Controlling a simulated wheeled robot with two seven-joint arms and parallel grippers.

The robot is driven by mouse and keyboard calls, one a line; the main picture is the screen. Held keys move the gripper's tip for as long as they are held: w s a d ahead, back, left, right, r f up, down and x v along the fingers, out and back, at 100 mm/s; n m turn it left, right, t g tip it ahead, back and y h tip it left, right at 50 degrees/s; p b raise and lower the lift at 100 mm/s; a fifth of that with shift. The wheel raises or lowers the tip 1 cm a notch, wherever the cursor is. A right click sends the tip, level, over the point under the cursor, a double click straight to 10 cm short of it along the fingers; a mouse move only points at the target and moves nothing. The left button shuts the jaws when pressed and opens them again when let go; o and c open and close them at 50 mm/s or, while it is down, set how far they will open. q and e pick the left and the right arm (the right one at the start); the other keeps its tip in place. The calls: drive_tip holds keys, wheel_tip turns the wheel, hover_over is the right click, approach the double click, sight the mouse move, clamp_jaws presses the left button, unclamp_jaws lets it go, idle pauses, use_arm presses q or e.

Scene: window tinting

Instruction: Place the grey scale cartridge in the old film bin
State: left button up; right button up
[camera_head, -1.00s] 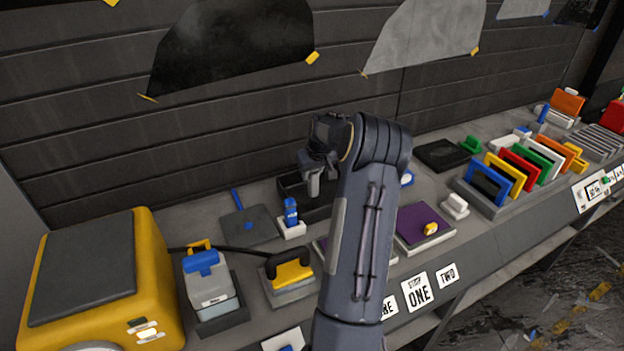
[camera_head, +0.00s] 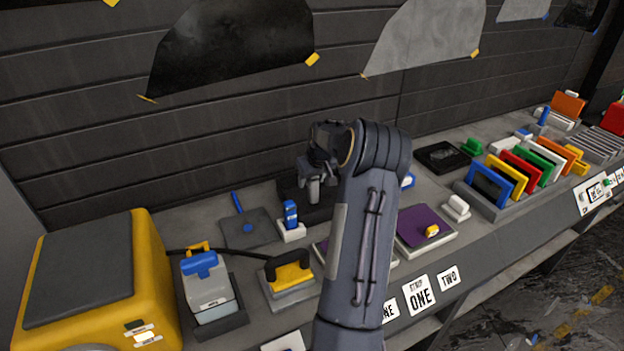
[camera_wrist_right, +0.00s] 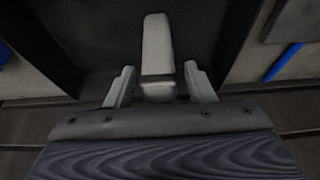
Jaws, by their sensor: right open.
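The dark open box that looks like the old film bin (camera_head: 290,187) stands at the back of the bench, partly hidden by my right arm. My right gripper (camera_head: 314,188) is over it, pointing down; in the right wrist view my gripper (camera_wrist_right: 160,88) is open above the dark bin floor (camera_wrist_right: 100,35). A pale grey block (camera_wrist_right: 157,45), apparently the grey scale cartridge, shows between the spread fingers, with small gaps at both sides. I cannot tell whether it rests on the bin floor. My left gripper is out of view.
A blue bottle in a white holder (camera_head: 291,222) stands just in front of the bin. A dark pad (camera_head: 247,228) lies to its left.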

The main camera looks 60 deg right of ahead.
drive_tip(key=p+v, duration=0.5)
drive_tip(key=v, duration=0.7)
drive_tip(key=a+r+n+t+y, duration=0.1)
drive_tip(key=a+r, duration=0.3)
drive_tip(key=a, duration=1)
drive_tip(key=a+r+n+t+y, duration=0.1)
drive_tip(key=a+r, duration=0.4)
drive_tip(key=a, duration=0.8)
drive_tip(key=s+a+f+n+y, duration=0.1)
drive_tip(key=s+a+f+y, duration=0.1)
drive_tip(key=s+a, duration=0.5)
drive_tip(key=s+a+f+n+y, duration=0.1)
drive_tip(key=s+a+f+y, duration=0.1)
drive_tip(key=s+a, duration=0.5)
drive_tip(key=a+f, duration=0.1)
drive_tip(key=a, duration=0.3)
drive_tip(key=shift+a, duration=0.25)
drive_tip(key=shift+w+b, duration=0.1)
drive_tip(key=shift+b, duration=0.2)
